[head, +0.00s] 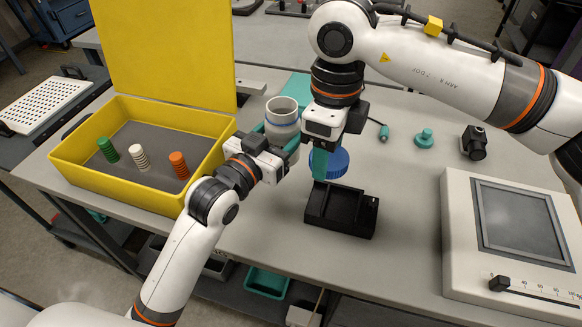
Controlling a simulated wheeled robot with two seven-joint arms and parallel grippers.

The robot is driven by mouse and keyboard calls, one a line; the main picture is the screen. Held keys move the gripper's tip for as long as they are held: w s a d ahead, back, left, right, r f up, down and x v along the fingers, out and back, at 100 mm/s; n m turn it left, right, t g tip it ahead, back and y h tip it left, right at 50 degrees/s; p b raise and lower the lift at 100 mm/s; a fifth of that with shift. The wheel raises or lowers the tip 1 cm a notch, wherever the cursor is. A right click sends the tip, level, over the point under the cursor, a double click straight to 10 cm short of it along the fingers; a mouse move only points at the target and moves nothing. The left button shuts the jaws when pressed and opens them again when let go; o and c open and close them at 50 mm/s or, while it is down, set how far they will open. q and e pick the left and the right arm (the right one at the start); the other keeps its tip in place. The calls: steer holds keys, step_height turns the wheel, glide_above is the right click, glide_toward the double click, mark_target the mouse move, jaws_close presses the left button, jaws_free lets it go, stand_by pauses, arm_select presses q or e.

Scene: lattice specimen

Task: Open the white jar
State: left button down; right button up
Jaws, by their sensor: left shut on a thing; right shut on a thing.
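The white jar (283,108) stands upright behind the middle of the table, its mouth uncovered and a bluish band around its body. My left gripper (274,138) is shut on the jar's body, with teal fingers on either side. A blue lid (337,163) is apart from the jar, to its right and nearer to me. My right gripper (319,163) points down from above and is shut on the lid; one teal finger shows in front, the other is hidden. I cannot tell whether the lid touches the table.
A black tray (341,230) lies just in front of the lid. A yellow open case (75,178) with green, white and orange pieces stands left. A monitor box (462,240) stands right. A teal knob (424,138) and a small black device (474,143) sit behind it.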

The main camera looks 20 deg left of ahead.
arm_select(q)
steer(key=f, duration=0.5)
steer(key=shift+s+a+f, duration=0.1)
steer(key=shift+s+f, duration=0.1)
steer(key=shift+s, duration=0.1)
steer(key=shift+w+f, duration=0.1)
steer(key=shift+f, duration=1.95)
steer(key=shift+b, duration=0.3)
steer(key=c, duration=0.9)
jaws_free()
steer(key=shift+f, duration=0.2)
steer(key=o, duration=0.5)
steer(key=shift+r, duration=0.15)
